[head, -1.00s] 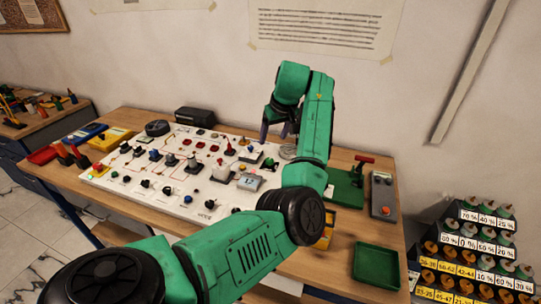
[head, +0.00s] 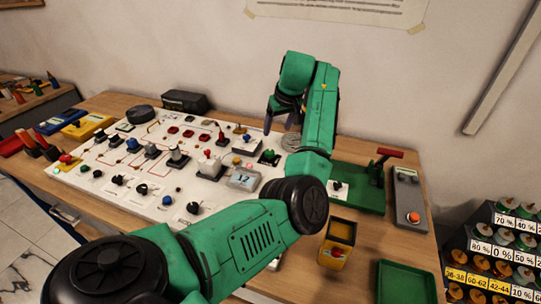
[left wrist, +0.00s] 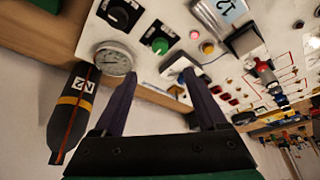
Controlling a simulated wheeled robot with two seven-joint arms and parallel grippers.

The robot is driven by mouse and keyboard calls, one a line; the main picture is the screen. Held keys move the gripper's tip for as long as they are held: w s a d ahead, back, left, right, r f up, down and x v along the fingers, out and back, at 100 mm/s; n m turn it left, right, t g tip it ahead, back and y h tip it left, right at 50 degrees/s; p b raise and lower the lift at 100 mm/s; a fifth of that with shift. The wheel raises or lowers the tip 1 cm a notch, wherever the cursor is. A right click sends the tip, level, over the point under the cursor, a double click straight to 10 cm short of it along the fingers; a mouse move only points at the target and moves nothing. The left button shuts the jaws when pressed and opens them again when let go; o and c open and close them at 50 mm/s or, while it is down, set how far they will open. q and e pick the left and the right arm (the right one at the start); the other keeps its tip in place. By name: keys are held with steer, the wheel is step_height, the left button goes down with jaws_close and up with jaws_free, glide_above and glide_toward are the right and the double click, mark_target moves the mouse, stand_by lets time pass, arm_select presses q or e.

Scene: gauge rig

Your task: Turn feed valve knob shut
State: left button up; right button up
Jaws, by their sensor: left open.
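The white gauge-rig panel (head: 82,180) lies on the bench and carries many knobs. A green knob (head: 269,157) sits near its right back edge; it also shows in the left wrist view (left wrist: 160,45). A black knob (left wrist: 118,14) is near it. I cannot tell which knob is the feed valve, as the labels are unreadable. A round dial gauge (left wrist: 113,58) is beside them, partly behind my arm in the head view. My left gripper (left wrist: 158,76) is open and empty behind the panel's back edge, apart from the knobs. My right gripper is not in view.
An N2 cylinder (left wrist: 75,110) is close to my left finger area. A green stand with a red-handled lever (head: 358,190) and a grey box with an orange button (head: 410,200) are at right. A green tray (head: 405,283) lies in front, and a yellow box (head: 337,243) beside it.

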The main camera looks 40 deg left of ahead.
mark_target(269, 152)
arm_select(q)
steer(key=p+x, duration=0.2)
steer(key=x, duration=1.1)
steer(key=shift+a, duration=0.15)
steer(key=shift+a+f, duration=0.1)
steer(key=shift+f, duration=0.35)
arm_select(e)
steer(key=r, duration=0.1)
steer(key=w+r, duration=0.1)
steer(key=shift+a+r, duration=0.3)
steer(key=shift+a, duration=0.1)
arm_select(q)
steer(key=shift+r, duration=0.1)
